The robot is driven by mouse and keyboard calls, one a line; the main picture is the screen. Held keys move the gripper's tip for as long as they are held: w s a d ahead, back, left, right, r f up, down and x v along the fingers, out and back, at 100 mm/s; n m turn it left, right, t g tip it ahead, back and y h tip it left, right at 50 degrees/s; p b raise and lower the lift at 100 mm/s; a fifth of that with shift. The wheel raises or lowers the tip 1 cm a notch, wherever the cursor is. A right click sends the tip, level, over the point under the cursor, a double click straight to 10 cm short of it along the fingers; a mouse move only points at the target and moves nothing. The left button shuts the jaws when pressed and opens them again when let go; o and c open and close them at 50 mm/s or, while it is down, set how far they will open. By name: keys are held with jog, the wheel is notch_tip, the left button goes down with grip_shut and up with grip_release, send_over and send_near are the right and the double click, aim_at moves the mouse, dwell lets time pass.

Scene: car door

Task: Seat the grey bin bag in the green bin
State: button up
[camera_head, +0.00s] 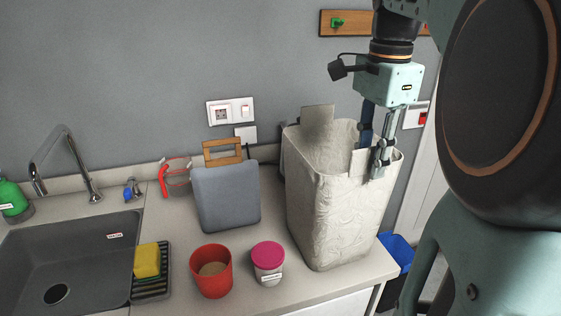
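A tall off-white, crinkled, bag-like liner (335,215) stands upright on the counter, open at the top. It looks cream rather than grey. Two beige tabs stick up at its rim, one at the back left (318,120) and one at the right (359,162). No green bin shows; whether one is inside the liner is hidden. My gripper (371,160) points down at the liner's right rim, beside the right tab. Its fingers look apart higher up, but the tips overlap the rim, so I cannot tell whether they grip it.
A grey board (227,197), red cup (211,281) and pink-lidded jar (268,268) stand left of the liner. The sink (60,265) is farther left. A blue bin (397,252) is below the counter's right edge. The wall is close behind.

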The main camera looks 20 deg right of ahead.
jog(key=shift+c, duration=0.4)
grip_shut()
jog(key=shift+r, duration=0.2)
